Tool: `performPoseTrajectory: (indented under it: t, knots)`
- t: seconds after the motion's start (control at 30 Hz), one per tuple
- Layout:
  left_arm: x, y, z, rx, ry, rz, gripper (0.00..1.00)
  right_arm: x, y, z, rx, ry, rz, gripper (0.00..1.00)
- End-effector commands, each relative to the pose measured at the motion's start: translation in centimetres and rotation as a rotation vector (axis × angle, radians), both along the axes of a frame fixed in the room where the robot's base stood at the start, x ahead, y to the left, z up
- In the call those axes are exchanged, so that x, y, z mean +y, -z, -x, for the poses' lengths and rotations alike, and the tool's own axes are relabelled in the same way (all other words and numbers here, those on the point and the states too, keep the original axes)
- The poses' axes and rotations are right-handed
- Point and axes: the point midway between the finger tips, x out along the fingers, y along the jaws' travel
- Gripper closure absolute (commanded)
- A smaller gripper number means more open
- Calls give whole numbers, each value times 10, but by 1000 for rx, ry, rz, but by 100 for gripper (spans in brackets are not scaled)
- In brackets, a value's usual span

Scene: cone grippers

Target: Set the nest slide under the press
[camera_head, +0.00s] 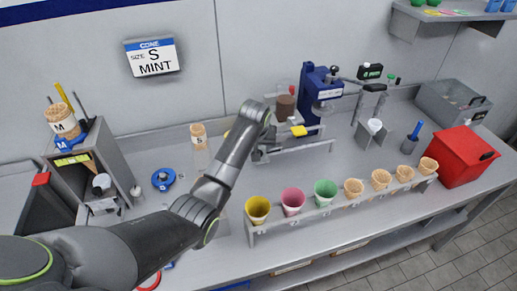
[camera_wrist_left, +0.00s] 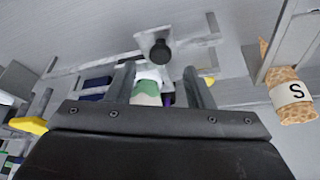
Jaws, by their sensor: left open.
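The blue press (camera_head: 318,92) stands at the back of the counter. Pale slide rails (camera_head: 312,148) run in front of its base, with a yellow tab (camera_head: 298,131) near them. My left gripper (camera_head: 264,152) is low at the left end of these rails, partly hidden by its own wrist. In the left wrist view the open fingers (camera_wrist_left: 160,88) point at a dark round knob (camera_wrist_left: 160,52) on a pale metal plate, which looks like the nest slide. A green and white piece (camera_wrist_left: 147,90) shows between the fingers; whether it touches them I cannot tell. My right gripper is out of view.
A rack (camera_head: 330,208) of coloured cups and waffle cones lines the front. A cone stack (camera_head: 198,132) stands left of the arm; its S label shows in the wrist view (camera_wrist_left: 296,91). A red box (camera_head: 462,157) is at right. A sign (camera_head: 152,57) reads S MINT.

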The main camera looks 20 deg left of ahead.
Motion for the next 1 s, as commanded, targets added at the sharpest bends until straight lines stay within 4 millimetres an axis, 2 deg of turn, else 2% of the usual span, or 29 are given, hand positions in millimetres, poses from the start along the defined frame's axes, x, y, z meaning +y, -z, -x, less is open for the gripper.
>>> performPoseTrajectory:
  t: [0.1, 0.33, 0.77, 1.0]
  knots:
    - [2, 15, -6, 3, 0, 0, 52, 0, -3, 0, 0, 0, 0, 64]
    - [3, 33, -13, 1, -1, 0, 52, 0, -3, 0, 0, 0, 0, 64]
    - [4, 39, -16, -1, -1, 0, 52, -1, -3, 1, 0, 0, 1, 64]
    - [4, 39, -16, -1, 0, 0, 83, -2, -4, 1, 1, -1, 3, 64]
